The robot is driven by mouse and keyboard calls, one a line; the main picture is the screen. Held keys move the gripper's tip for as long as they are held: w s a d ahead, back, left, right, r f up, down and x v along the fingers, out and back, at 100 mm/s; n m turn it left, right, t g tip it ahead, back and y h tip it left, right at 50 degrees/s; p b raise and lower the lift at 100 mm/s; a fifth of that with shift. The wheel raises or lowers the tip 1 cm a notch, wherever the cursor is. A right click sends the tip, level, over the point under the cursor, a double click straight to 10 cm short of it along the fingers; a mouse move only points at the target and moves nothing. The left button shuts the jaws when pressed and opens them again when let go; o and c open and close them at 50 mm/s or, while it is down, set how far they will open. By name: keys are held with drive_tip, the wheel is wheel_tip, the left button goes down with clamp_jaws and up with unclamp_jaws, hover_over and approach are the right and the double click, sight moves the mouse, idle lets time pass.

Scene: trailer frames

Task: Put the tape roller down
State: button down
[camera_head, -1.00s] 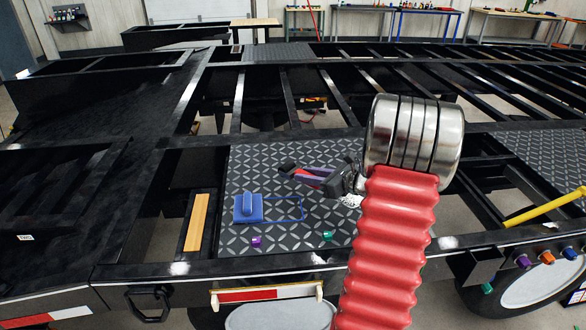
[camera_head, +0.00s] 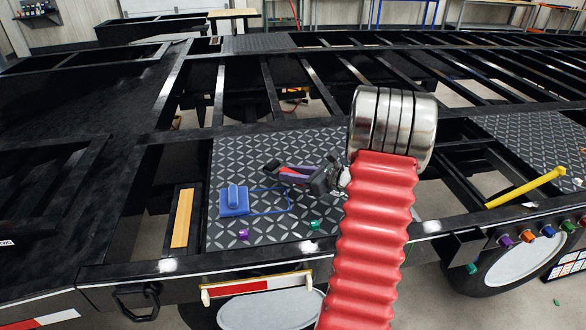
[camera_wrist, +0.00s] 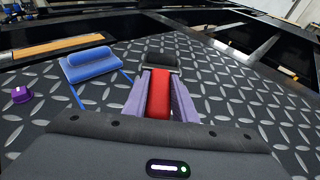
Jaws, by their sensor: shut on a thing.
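The tape roller (camera_wrist: 160,94) has a red handle and a black end. It also shows in the head view (camera_head: 272,167). My gripper (camera_wrist: 168,92) has purple fingers and is shut on the red handle. In the head view my gripper (camera_head: 296,175) is over the diamond-patterned black plate (camera_head: 262,148) of the trailer frame, to the right of a blue block. The black end points away from my gripper, low over the plate. I cannot tell whether it touches the plate.
The blue block with a raised grip (camera_head: 234,200) lies on the plate beside a thin blue outline. Small purple (camera_head: 243,234) and green (camera_head: 315,225) pieces lie near the plate's front edge. A wooden strip (camera_head: 182,218) is at left. Open gaps between beams lie behind the plate.

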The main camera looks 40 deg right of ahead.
drive_tip(key=shift+f, duration=1.6)
drive_tip(key=c, duration=1.4)
unclamp_jaws()
drive_tip(key=shift+o, duration=0.2)
drive_tip(key=shift+f, duration=0.1)
drive_tip(key=shift+s, duration=0.15)
drive_tip(key=v, duration=1.3)
drive_tip(key=shift+s, duration=0.25)
